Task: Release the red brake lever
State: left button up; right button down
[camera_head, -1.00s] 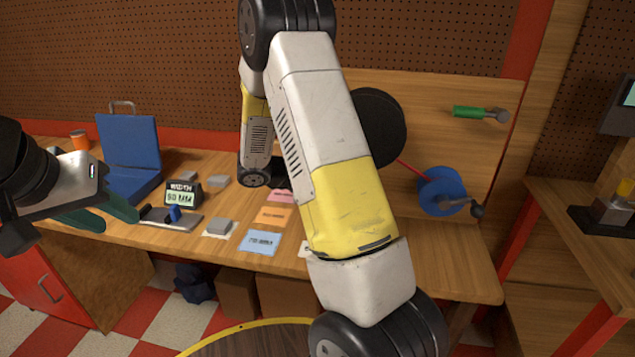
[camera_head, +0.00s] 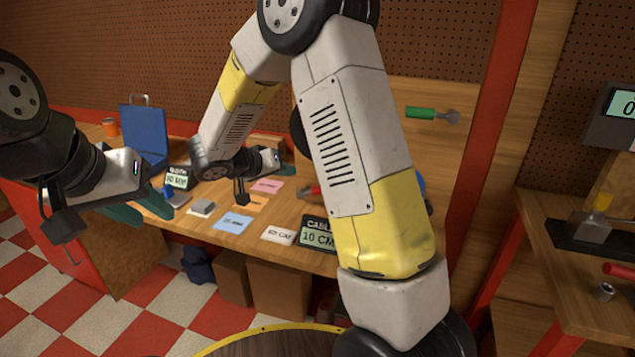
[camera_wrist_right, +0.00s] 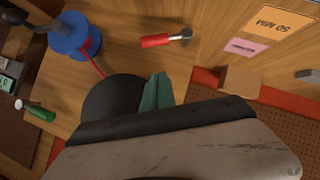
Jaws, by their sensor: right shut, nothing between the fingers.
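The red brake lever (camera_head: 308,191) shows only in part in the head view, left of my right arm and low at the board. In the right wrist view the red lever (camera_wrist_right: 156,41) is whole, with a metal end. My right gripper (camera_head: 286,171) is above the table, a little up and left of the lever. In the wrist view its teal fingers (camera_wrist_right: 157,89) are shut and empty, apart from the lever. My left gripper (camera_head: 140,211) is open and empty at the table's front left.
A blue drum (camera_wrist_right: 70,36) with a red line stands beside a black disc (camera_wrist_right: 113,98). A green-handled lever (camera_head: 420,113) is on the board. A cable display (camera_head: 318,232) and coloured cards lie on the table. My right arm hides much of the board.

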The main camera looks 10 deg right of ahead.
aim_at(320, 192)
jog(key=s+f+x, duration=0.1)
jog(key=f+x, duration=0.1)
jog(key=x, duration=1)
jog(key=shift+s+m, duration=0.2)
jog(key=shift+m, duration=0.2)
jog(key=shift+s+d+f+m+t+y, duration=0.5)
jog(key=shift+d+f+m+y, duration=0.2)
jog(key=shift+y, duration=0.1)
jog(key=shift+s+d+f, duration=0.2)
jog(key=shift+d+f, duration=0.15)
jog(key=shift+f, duration=0.4)
jog(key=shift+r, duration=0.15)
